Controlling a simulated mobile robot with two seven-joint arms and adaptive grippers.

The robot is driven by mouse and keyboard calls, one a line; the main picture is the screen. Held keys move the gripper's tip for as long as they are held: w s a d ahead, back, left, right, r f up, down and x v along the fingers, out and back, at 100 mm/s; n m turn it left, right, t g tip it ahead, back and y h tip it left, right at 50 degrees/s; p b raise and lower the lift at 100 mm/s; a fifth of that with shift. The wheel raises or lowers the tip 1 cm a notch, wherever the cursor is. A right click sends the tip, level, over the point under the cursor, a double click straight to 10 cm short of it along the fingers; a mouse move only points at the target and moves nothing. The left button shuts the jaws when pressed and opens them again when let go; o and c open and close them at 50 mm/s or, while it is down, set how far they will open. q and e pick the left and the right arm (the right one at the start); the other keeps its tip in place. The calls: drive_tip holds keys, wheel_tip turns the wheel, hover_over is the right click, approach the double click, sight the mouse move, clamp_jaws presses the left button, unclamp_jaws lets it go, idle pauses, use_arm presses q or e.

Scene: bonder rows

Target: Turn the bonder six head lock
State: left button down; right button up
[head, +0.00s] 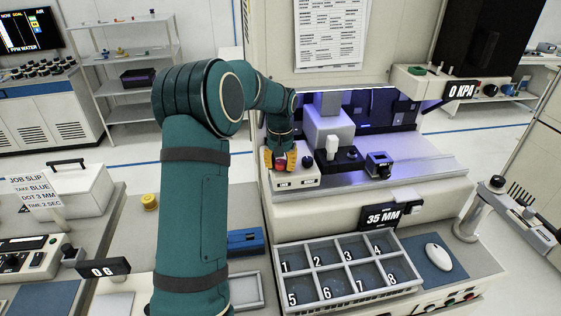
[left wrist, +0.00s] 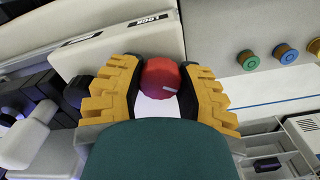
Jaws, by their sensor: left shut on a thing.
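The head lock is a red round knob (head: 281,166) on a cream box (head: 299,182) at the left of the machine's bay. In the left wrist view the red knob (left wrist: 158,76) has a pale pointer line towards the right, and the cream box (left wrist: 122,40) carries a "LOCK" label. My left gripper (head: 281,159) is shut on the knob. Its yellow fingers, also in the left wrist view (left wrist: 160,88), press it from both sides. The knob's base is partly hidden. My right gripper is not in view.
A black knob (head: 307,161) is close to the right of the red one. A white machine head (head: 328,122) stands behind. Below are a "35 MM" display (head: 383,216) and a numbered tray (head: 347,296). Coloured buttons (left wrist: 286,54) show at the right in the wrist view.

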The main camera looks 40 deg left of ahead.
sight(280, 162)
use_arm(q)
drive_tip(key=m+p, duration=0.1)
drive_tip(key=m, duration=0.4)
drive_tip(key=shift+m, duration=0.3)
drive_tip(key=m, duration=0.4)
drive_tip(key=shift+m+p, duration=0.3)
drive_tip(key=shift+p, duration=0.05)
drive_tip(key=c, duration=0.5)
unclamp_jaws()
wheel_tip(280, 162, up, 12)
drive_tip(key=shift+f, duration=0.1)
idle(0.7)
